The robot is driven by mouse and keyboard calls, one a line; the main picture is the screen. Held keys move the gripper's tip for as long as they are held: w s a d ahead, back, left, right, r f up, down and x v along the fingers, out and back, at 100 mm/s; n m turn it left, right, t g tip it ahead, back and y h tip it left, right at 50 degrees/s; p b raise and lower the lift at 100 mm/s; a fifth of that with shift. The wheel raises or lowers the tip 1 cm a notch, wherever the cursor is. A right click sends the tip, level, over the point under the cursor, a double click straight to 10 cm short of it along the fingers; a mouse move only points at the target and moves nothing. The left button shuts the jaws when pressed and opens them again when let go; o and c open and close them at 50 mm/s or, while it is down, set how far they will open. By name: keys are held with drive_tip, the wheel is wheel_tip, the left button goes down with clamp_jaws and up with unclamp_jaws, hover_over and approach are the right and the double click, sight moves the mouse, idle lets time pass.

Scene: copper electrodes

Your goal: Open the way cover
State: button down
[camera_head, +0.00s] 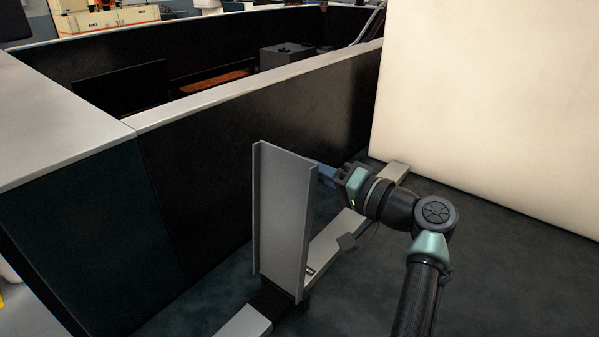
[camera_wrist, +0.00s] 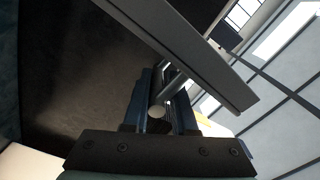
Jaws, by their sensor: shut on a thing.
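The way cover (camera_head: 284,220) is a tall grey panel with folded side edges, standing upright across a low rail in the head view. It shows as a slanting grey slab (camera_wrist: 185,48) in the wrist view. My gripper (camera_head: 324,172) reaches its right edge from the right, near the top. In the wrist view my gripper (camera_wrist: 162,105) has its two blue fingers on either side of a round metal bar (camera_wrist: 157,110) by the panel, and is shut on it. In the head view the bar is hidden.
A low grey rail (camera_head: 335,233) runs diagonally on the dark floor under the cover. A black wall with a pale top edge (camera_head: 250,88) stands close behind and left. A large cream block (camera_head: 490,95) stands at the right. Dark floor (camera_head: 500,270) at the front right is clear.

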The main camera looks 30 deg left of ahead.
drive_tip(key=shift+f, duration=0.5)
drive_tip(key=c, duration=0.8)
unclamp_jaws()
drive_tip(key=shift+c, duration=0.2)
drive_tip(key=shift+r, duration=0.15)
drive_tip(key=shift+r, duration=0.15)
drive_tip(key=shift+d, duration=0.15)
drive_tip(key=s+d, duration=0.1)
drive_tip(key=d, duration=1.1)
drive_tip(key=shift+s+d+b, duration=0.3)
drive_tip(key=shift+s, duration=0.1)
drive_tip(key=shift+d, duration=0.1)
